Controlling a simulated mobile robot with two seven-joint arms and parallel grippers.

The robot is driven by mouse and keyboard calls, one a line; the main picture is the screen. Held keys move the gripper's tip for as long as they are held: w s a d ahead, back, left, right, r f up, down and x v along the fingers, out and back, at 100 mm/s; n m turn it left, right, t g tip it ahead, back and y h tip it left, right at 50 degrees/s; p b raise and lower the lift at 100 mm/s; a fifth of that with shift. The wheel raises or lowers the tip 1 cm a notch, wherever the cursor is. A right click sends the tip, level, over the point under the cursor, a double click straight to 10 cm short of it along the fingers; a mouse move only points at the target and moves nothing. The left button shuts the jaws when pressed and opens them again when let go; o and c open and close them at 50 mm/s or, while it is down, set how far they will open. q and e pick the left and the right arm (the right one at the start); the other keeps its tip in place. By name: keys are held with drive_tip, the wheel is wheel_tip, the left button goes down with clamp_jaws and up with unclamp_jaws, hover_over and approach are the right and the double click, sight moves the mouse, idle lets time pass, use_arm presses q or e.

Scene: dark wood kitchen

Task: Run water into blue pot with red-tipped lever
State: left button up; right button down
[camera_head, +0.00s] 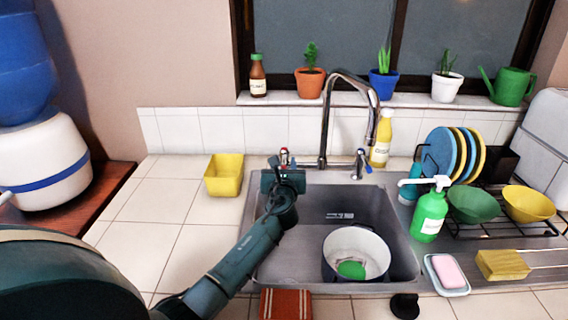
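The blue pot (382,278), with a pale inside, stands in the sink basin at the front right. A green object (351,270) lies in it. The red-tipped lever (284,154) is behind the basin, left of the curved faucet (326,130). A blue-tipped lever (360,164) is to the right of the faucet. My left gripper (283,165) is right at the red-tipped lever and hides its lower part. Whether its fingers touch or grip the lever is not clear. No water stream is visible from the spout.
A yellow container (224,176) stands left of the sink. The left counter is mostly clear.

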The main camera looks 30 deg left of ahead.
use_arm(q)
drive_tip(key=shift+w+a, duration=0.35)
drive_tip(key=shift+w, duration=0.2)
drive_tip(key=shift+c, duration=0.5)
clamp_jaws()
